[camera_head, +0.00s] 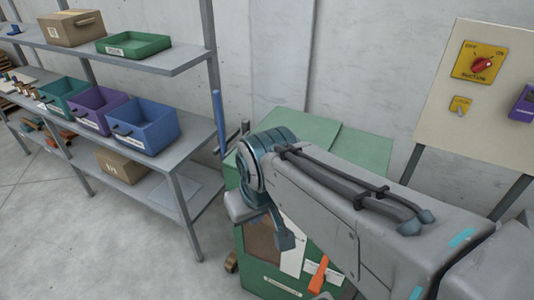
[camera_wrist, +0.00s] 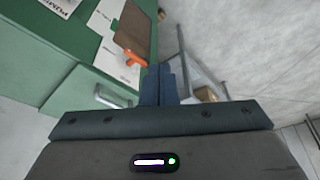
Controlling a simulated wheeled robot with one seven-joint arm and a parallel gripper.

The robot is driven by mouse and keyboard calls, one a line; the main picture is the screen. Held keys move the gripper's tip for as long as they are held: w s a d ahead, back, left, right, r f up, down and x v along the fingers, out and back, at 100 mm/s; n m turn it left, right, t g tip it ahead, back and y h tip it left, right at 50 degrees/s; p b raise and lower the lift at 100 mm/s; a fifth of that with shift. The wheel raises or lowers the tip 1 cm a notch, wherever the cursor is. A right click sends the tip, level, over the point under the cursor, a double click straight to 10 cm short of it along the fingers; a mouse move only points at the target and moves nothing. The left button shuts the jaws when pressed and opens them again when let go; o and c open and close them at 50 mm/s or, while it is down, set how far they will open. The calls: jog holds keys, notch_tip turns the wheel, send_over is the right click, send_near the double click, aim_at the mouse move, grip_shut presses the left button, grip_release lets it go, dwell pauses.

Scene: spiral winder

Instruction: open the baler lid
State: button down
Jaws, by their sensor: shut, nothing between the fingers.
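The green baler (camera_head: 268,268) stands at the centre of the head view, partly hidden behind my arm. Its top has two green panels (camera_head: 300,130) side by side; I cannot tell which part is the lid. An orange handle (camera_head: 318,275) is on the front, beside white labels and a brown panel. In the wrist view the baler (camera_wrist: 30,65) fills the left side, with the orange handle (camera_wrist: 134,58) and a grey bar handle (camera_wrist: 113,97). My gripper (camera_wrist: 160,70) is shut and empty, its fingertips just right of the orange handle in that picture; contact is unclear.
A grey shelf (camera_head: 190,62) with blue (camera_head: 145,125), purple (camera_head: 96,110) and green bins stands on the left. A control board (camera_head: 480,110) with a red knob (camera_head: 482,63) is on the right. A concrete wall is behind the baler. Floor is free at lower left.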

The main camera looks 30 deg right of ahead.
jog(key=w+d+f+n+g+h+b, duration=0.1)
jog(key=w+d+f+n+h+b, duration=0.2)
jog(key=d+f+n+h+b, duration=0.35)
jog(key=w+d+f+n+g+h+b, duration=0.1)
jog(key=w+d+f+n+h+b, duration=0.2)
jog(key=f+n+b, duration=0.5)
jog(key=w+a+f+n+t+h+b, duration=0.1)
jog(key=w+a+n+t+h+b, duration=0.3)
jog(key=w+b, duration=0.4)
jog(key=w+a+f+n+t+h+b, duration=0.1)
jog(key=w+a+n+t+h+b, duration=0.25)
jog(key=w+n+t+b, duration=0.4)
jog(key=shift+m+g+y, duration=0.4)
jog(key=shift+g+y, duration=0.1)
jog(key=shift+g, duration=0.05)
jog(key=x, duration=0.6)
jog(key=b+x, duration=0.1)
jog(key=x, duration=0.2)
jog(key=shift+w+r, duration=0.2)
jog(key=shift+w, duration=0.4)
